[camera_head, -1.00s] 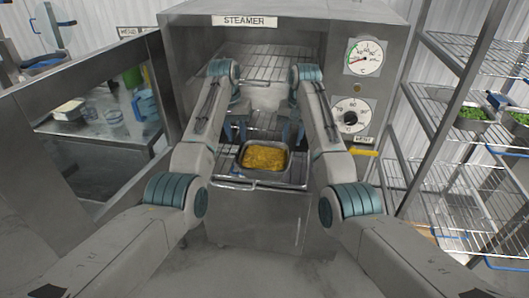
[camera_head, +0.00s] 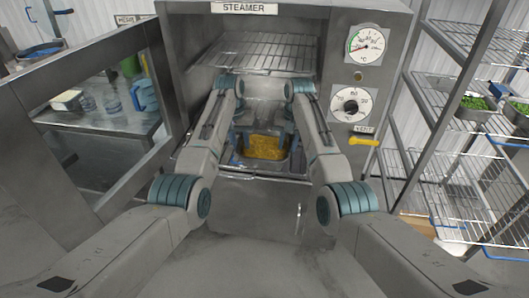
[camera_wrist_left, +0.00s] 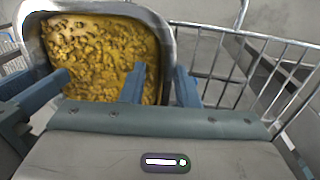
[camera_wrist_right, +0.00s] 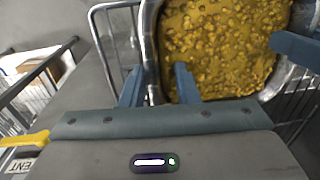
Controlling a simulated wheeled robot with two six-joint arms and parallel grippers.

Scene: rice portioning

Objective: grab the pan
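The pan (camera_head: 290,162) is a metal tray filled with yellow rice (camera_head: 266,148). It sits low in the front of the open steamer. My left gripper (camera_head: 238,141) is at its left side and my right gripper (camera_head: 291,141) at its right side. In the left wrist view the pan rim (camera_wrist_left: 167,35) passes between my left gripper's spread fingers (camera_wrist_left: 160,78). In the right wrist view the rim (camera_wrist_right: 150,45) lies between my right gripper's spread fingers (camera_wrist_right: 157,80). In both wrist views one finger is over the rice and one outside the rim. Whether the fingers touch the rim is unclear.
The steamer (camera_head: 345,65) has an empty wire rack (camera_head: 262,52) above the pan. Its door (camera_head: 95,110) stands open at the left. A yellow handle (camera_head: 364,141) is on its right front. Wire shelves (camera_head: 465,150) holding green-filled trays stand at the right.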

